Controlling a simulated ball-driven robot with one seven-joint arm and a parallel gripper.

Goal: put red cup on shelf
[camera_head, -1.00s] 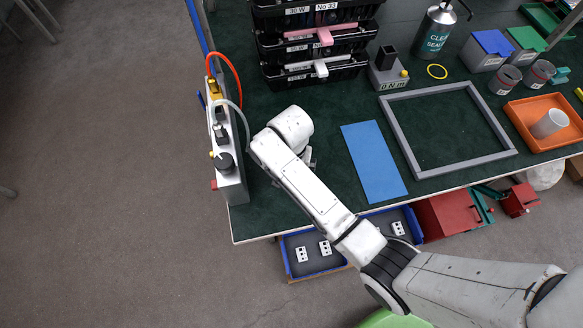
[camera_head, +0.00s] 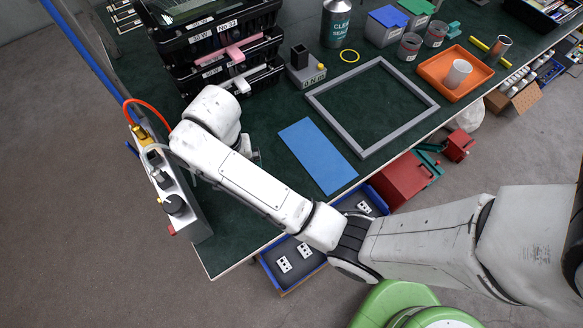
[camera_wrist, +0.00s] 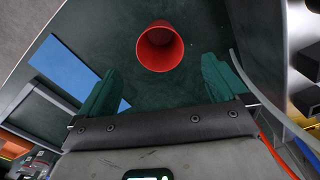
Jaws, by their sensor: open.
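The red cup (camera_wrist: 160,46) shows in the wrist view with its round open mouth facing the camera, on the dark green table top. My gripper (camera_wrist: 159,72) is open and empty, with its two green fingers apart, one toward each side of the cup in the picture. The cup is just beyond the fingertips, and I see no contact. In the head view the cup is not visible, and my arm's end hides the table around my gripper. I cannot make out a clear shelf in either view.
A grey control box (camera_head: 170,190) with a red hose stands at the table's left edge. Stacked black trays (camera_head: 225,60) stand behind my arm. A blue mat (camera_head: 318,155), a grey frame (camera_head: 316,98) and an orange tray (camera_head: 432,75) holding a white cup lie to the right.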

